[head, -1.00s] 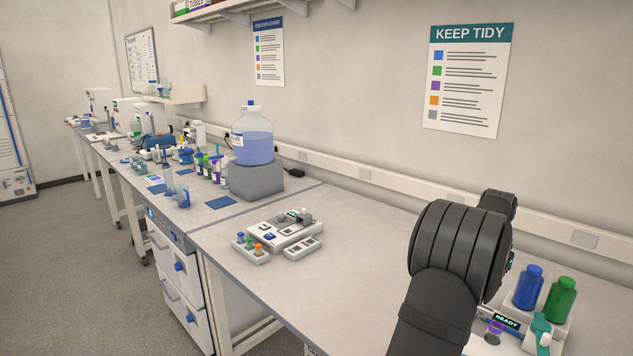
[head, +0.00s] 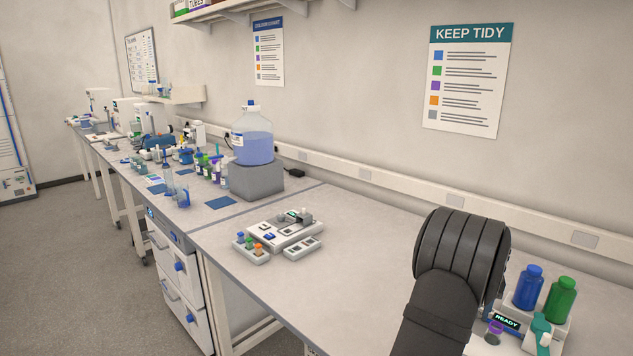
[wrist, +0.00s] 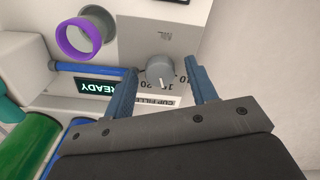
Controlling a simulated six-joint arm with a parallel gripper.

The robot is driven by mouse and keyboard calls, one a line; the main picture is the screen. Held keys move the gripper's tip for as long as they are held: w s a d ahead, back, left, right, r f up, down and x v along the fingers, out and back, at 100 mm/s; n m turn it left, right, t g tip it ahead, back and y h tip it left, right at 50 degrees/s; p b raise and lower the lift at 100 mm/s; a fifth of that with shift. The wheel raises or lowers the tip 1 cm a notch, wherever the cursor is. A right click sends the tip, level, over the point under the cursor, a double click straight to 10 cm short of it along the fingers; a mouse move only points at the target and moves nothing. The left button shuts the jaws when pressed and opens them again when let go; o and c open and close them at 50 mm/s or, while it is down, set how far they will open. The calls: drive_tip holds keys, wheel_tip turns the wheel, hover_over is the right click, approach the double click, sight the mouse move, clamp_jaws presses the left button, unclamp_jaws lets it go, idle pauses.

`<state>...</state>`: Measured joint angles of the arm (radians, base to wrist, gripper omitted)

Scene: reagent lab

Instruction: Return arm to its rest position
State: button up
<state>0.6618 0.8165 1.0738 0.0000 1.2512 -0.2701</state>
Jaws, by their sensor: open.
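My gripper (wrist: 162,88) shows in the wrist view with its two blue fingers spread apart and nothing held between them. Beyond the fingers is a grey dial knob (wrist: 160,71) on the face of a dispenser; I cannot tell how far the fingertips are from it. In the head view my dark arm stands at the lower right, and the gripper is hidden behind it. The dispenser (head: 507,320) has a lit "READY" display, which also shows upside down in the wrist view (wrist: 112,87). A purple ring (wrist: 78,39) sits beside it.
A blue bottle (head: 528,289) and a green bottle (head: 560,300) stand on the dispenser, right of my arm. A grey device (head: 285,230) with small coloured caps beside it sits mid-bench. A large blue-filled bottle (head: 253,145) stands farther back. The bench between is clear.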

drive_tip(key=shift+n, duration=0.8)
drive_tip(key=shift+r+n, duration=0.3)
wheel_tip(320, 180, up, 9)
drive_tip(key=shift+r, duration=0.2)
